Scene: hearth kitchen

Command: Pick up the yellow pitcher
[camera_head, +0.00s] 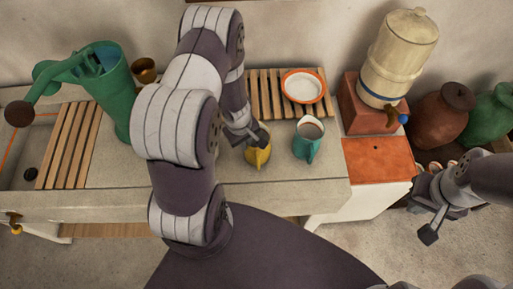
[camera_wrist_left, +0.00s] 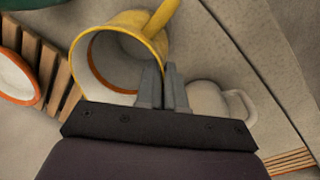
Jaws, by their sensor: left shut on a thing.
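The yellow pitcher (camera_head: 258,157) stands on the counter, left of a teal pitcher (camera_head: 307,144). My left gripper (camera_head: 255,138) is at the pitcher's upper part from above. In the left wrist view the pitcher (camera_wrist_left: 103,68) shows its open mouth and pale inside, with a yellow bar at the upper right. The left fingers (camera_wrist_left: 163,85) are close together at its near wall and are shut on it. My right gripper (camera_head: 422,222) is far off to the right, beyond the counter, with its fingers apart and empty.
A slatted wooden rack (camera_head: 262,93) holds a white dish with an orange rim (camera_head: 303,86). A pale mug (camera_wrist_left: 208,97) is close to the left fingers. A water dispenser (camera_head: 396,58) stands at the right.

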